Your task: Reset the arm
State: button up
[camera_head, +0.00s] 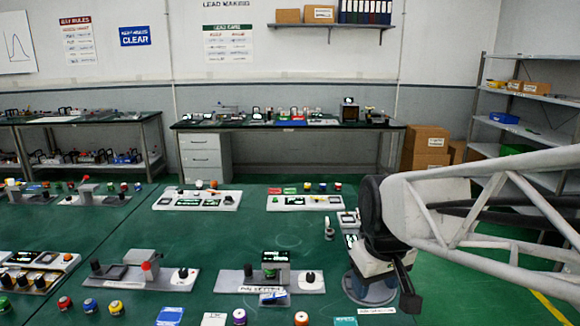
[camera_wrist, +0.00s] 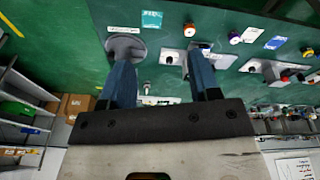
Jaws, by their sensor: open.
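My gripper (camera_wrist: 162,62) shows in the wrist view with its two blue fingers apart and nothing between them. In the head view my white arm (camera_head: 425,205) reaches in from the right, and its dark wrist end hangs over the right edge of the green bench (camera_head: 330,240). A round grey disc (camera_head: 352,288) lies on the bench beneath the wrist end, partly hidden by it. The disc also shows beyond the left finger in the wrist view (camera_wrist: 127,43). I cannot tell the exact height of the fingertips above the bench.
A grey device on a plate (camera_head: 275,268) stands left of my wrist end. Small upright parts (camera_head: 329,229) stand near it. Several coloured spools (camera_head: 301,319) and cards line the front edge. Shelves (camera_head: 540,90) and cardboard boxes (camera_head: 426,142) stand behind at the right.

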jog(key=s+d+f+m, duration=0.2)
jog(key=s+d+m, duration=0.1)
jog(key=s, duration=0.8)
jog(key=shift+s+m, duration=0.15)
jog(key=shift+m, duration=0.15)
